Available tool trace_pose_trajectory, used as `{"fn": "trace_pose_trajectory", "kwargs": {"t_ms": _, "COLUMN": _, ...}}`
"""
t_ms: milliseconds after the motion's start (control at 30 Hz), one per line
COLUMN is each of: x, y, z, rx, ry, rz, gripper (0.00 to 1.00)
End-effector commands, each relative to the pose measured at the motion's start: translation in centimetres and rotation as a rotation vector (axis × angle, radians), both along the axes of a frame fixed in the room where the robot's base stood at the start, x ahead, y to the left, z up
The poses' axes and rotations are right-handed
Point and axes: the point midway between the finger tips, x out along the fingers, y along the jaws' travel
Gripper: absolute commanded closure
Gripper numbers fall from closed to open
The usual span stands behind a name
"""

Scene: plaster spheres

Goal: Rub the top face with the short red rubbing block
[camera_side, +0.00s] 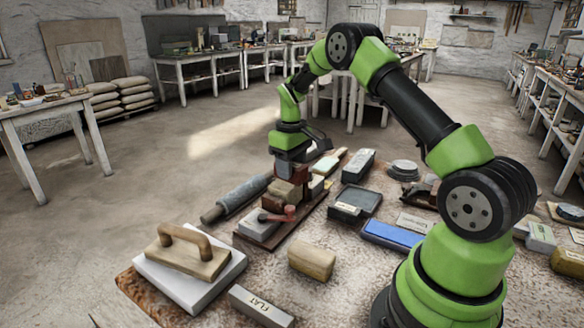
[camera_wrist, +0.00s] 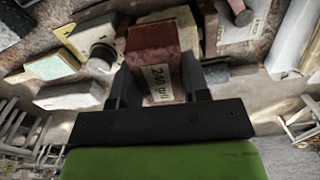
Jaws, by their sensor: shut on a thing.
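A red block (camera_wrist: 150,42) with a pale label that seems to read "240 grit" is between the two dark fingers of my gripper (camera_wrist: 155,78) in the wrist view. My gripper is shut on it. In the side view my gripper (camera_side: 290,166) points down over the cluttered middle of the table. The held block is hard to pick out there among brown and red things. Which surface is the top face is not clear, and I cannot tell whether the block touches anything.
A white slab (camera_side: 182,287) carries a wooden float (camera_side: 187,250) at the front left. A tan block (camera_side: 312,260), a block marked "FLAT" (camera_side: 262,306) and a blue block (camera_side: 391,235) lie nearby. A grey roller (camera_side: 237,198) lies left of my gripper. The speckled table has little free room.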

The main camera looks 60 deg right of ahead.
Motion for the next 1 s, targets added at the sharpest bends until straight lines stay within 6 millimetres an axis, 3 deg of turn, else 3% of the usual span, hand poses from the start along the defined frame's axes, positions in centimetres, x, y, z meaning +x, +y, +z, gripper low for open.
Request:
{"fn": "trace_pose_trajectory", "kwargs": {"t_ms": 267, "x": 0.0, "y": 0.0, "z": 2.2, "rx": -0.002, "ry": -0.003, "rz": -0.001, "gripper": 0.84}}
{"fn": "trace_pose_trajectory", "kwargs": {"t_ms": 600, "x": 0.1, "y": 0.0, "z": 2.6, "rx": -0.002, "ry": -0.004, "rz": 0.0, "gripper": 0.84}}
{"fn": "trace_pose_trajectory", "kwargs": {"t_ms": 1000, "x": 0.1, "y": 0.0, "z": 6.3, "rx": -0.002, "ry": -0.005, "rz": 0.0, "gripper": 0.84}}
